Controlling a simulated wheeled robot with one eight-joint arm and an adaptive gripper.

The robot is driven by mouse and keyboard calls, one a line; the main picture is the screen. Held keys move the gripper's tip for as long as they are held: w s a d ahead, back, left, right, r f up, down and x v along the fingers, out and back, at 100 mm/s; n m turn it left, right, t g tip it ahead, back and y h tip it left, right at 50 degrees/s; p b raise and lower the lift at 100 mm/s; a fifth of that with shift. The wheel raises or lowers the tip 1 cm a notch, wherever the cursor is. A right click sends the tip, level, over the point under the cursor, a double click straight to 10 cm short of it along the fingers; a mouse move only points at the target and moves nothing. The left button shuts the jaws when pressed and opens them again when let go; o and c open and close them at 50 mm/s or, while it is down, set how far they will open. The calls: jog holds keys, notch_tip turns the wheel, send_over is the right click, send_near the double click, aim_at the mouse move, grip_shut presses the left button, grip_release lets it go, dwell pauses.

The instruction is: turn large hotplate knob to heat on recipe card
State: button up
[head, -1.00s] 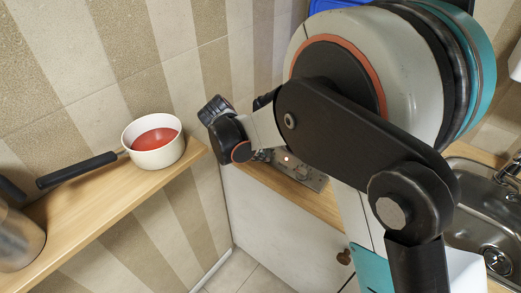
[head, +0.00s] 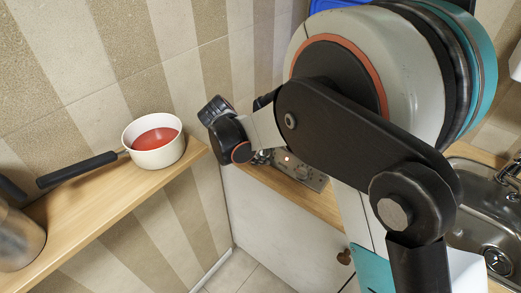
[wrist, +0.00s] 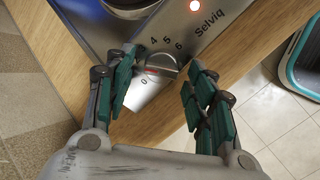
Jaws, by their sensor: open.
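The hob panel (wrist: 190,28) is steel, with "Selviq" printed on it and a lit red lamp. In the wrist view a round knob (wrist: 162,65) with a raised grip and a reddish mark sits near its corner. The numerals 4, 5, 6 and 0 show around it; others are hidden. My gripper (wrist: 162,66) is open, its teal-padded fingers on either side of the knob with visible gaps. In the head view my arm hides most of the hob (head: 308,176). I cannot make out a recipe card.
Part of a round hotplate (wrist: 130,6) shows beyond the knob. A wooden counter (wrist: 240,75) edges the hob, with tiled floor below. In the head view, a white saucepan (head: 168,152) with red contents stands on a wooden shelf (head: 110,205); a sink (head: 480,215) is at right.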

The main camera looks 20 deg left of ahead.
jog(key=v, duration=1.2)
jog(key=shift+w, duration=0.1)
